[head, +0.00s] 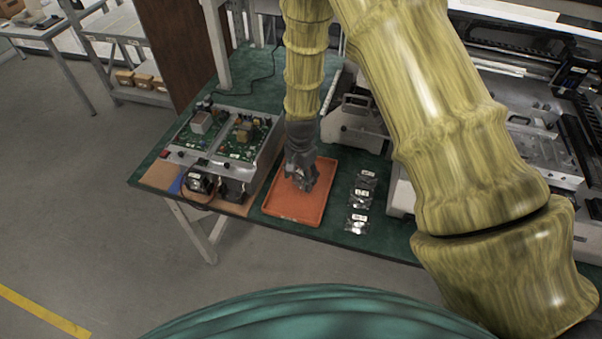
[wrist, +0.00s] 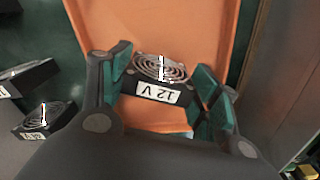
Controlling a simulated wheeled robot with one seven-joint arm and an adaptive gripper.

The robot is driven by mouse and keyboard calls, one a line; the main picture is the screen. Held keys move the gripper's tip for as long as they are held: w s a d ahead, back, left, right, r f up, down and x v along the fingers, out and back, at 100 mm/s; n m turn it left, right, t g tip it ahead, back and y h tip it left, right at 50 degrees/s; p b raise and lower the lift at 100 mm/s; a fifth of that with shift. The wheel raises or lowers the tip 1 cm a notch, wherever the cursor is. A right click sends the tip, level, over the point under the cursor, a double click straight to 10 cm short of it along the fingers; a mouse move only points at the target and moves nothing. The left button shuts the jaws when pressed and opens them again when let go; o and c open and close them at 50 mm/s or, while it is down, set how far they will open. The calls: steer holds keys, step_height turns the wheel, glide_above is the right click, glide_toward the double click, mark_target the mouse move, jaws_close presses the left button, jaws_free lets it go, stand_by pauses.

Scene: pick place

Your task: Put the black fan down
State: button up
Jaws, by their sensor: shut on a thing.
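My gripper (head: 301,182) points down over the orange tray (head: 287,207) in the head view. In the wrist view my gripper (wrist: 160,88) is shut on the black fan (wrist: 150,90), with a finger on each side. The fan has a round metal grille and a white label that reads "12 V" upside down. It is over the orange tray (wrist: 160,25), whose floor shows around it. I cannot tell whether the fan touches the tray. In the head view my gripper mostly hides the fan.
Three small labelled fans (head: 358,202) lie right of the tray; two show in the wrist view (wrist: 45,118). Circuit boards (head: 222,133) on a metal box and black parts (head: 232,190) stand left. Grey machinery (head: 355,122) stands behind right. The tray's front is bare.

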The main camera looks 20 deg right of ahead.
mark_target(301, 174)
steer(key=shift+f, duration=0.15)
steer(key=o, duration=0.9)
steer(key=shift+r, duration=0.25)
steer(key=shift+r+b, duration=1.9)
steer(key=shift+r, duration=4.05)
